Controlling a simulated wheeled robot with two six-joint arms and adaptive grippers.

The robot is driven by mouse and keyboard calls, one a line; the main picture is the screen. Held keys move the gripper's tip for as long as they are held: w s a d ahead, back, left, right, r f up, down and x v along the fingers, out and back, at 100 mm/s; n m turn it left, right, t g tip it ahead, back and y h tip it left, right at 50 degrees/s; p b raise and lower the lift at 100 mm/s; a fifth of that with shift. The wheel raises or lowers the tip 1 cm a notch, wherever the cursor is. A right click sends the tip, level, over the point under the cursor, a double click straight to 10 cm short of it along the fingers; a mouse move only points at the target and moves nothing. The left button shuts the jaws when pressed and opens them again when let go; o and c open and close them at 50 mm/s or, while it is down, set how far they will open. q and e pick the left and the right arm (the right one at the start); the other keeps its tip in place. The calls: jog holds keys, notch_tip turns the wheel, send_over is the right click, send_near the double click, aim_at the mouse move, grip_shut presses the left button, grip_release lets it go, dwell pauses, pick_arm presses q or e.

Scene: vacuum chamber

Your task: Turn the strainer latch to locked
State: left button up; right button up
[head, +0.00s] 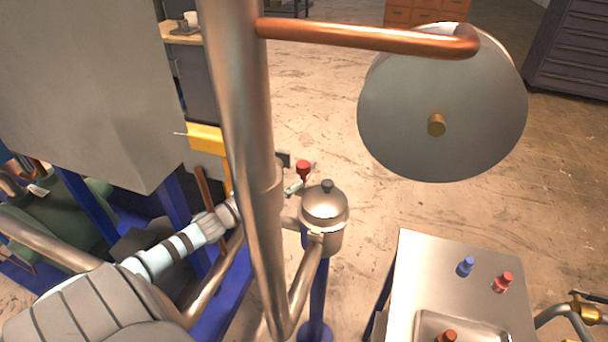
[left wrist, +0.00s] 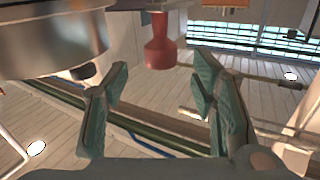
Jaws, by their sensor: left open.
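The strainer (head: 325,208) is a round metal pot with a domed lid and dark knob, on a blue post in the middle of the head view. A red knob (head: 303,169), which looks like the latch handle, sits just behind its left side. In the left wrist view the red knob (left wrist: 159,45) hangs ahead of the fingertips, between their lines. The strainer's metal body (left wrist: 50,35) fills the upper left there. My left gripper (left wrist: 158,85) is open and empty. In the head view a teal fingertip (head: 293,188) shows beside the knob; the pipe hides the rest.
A thick vertical pipe (head: 242,120) stands close before my left arm. A copper pipe (head: 360,36) and a large grey disc (head: 400,110) are at upper right. A steel table (head: 440,260) with blue and red knobs stands right of the strainer. Open floor lies behind.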

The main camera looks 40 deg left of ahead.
aim_at(298, 170)
pick_arm(q)
jog(key=w, duration=0.4)
jog(key=w+p, duration=0.1)
jog(key=w, duration=0.1)
jog(key=shift+w+d+r, duration=0.1)
jog(key=shift+d+r, duration=0.15)
jog(key=shift+d, duration=0.1)
jog(key=shift+w+d+f, duration=0.1)
jog(key=shift+w, duration=0.2)
jog(key=shift+s, duration=0.1)
jog(key=c, duration=0.3)
grip_shut()
